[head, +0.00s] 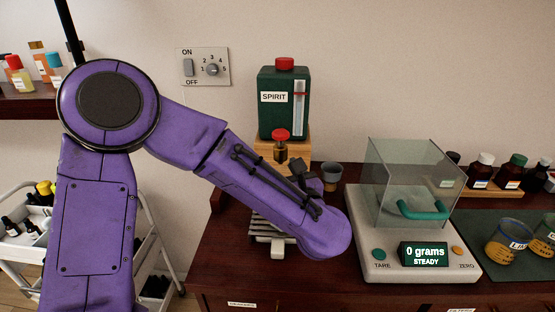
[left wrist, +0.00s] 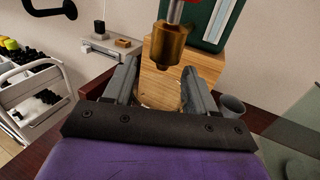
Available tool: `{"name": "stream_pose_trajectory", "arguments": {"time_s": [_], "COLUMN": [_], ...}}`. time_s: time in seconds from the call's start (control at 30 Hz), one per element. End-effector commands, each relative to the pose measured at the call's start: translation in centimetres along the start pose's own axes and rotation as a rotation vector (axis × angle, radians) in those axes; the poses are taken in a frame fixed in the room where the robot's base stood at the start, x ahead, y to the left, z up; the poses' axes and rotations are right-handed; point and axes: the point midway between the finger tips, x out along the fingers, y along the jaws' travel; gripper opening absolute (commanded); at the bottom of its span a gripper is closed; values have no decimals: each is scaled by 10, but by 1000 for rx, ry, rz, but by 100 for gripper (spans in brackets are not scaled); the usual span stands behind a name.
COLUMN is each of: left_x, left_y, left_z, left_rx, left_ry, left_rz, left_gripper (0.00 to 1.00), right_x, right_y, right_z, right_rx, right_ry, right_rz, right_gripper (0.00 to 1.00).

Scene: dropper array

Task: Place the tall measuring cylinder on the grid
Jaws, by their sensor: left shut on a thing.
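My left gripper (left wrist: 160,78) is shut with a wide gap between its fingers. It holds a clear thing, which I take to be the tall measuring cylinder; only a faint pale edge (left wrist: 150,104) shows between the fingers, over the wood behind. In the head view my purple forearm hides most of the gripper and the cylinder. The pale slatted grid (head: 265,227) lies on the bench below the spirit dispenser, partly behind my forearm. The brass tap (left wrist: 169,44) of the dispenser is just ahead of and above the fingers. My right gripper is not in view.
The green spirit tank (head: 277,120) stands on a wooden block (left wrist: 185,85) at the back. A small grey cup (head: 331,173) is right of the gripper. A balance (head: 412,250) with a glass cover stands further right, reading 0 grams. Beakers (head: 507,240) and bottles fill the far right.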

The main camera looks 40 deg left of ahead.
Motion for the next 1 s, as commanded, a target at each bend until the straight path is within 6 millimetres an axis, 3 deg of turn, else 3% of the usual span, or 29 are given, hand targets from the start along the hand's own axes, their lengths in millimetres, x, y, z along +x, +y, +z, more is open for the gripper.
{"name": "stream_pose_trajectory", "arguments": {"time_s": [0.33, 0.43, 0.83, 0.87, 0.9, 0.93, 1.0], "left_x": [38, 36, 36, 35, 35, 35, 35], "left_y": [1, 0, 0, 0, 0, 0, 0], "left_z": [2, -3, -11, -10, -9, -9, -9], "left_rx": [0, 2, -1, -1, 0, 0, 0], "left_ry": [0, 0, -1, 0, 0, 0, 0], "left_rz": [3, 1, 1, 1, 1, 1, 1], "left_gripper": [8, 8, 8, 63, 76, 82, 82], "right_x": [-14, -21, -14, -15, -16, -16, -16], "right_y": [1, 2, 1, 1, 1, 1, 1], "right_z": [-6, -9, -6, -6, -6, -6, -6], "right_rx": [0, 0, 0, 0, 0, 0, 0], "right_ry": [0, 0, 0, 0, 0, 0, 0], "right_rz": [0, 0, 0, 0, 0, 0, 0], "right_gripper": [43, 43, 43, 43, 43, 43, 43]}}
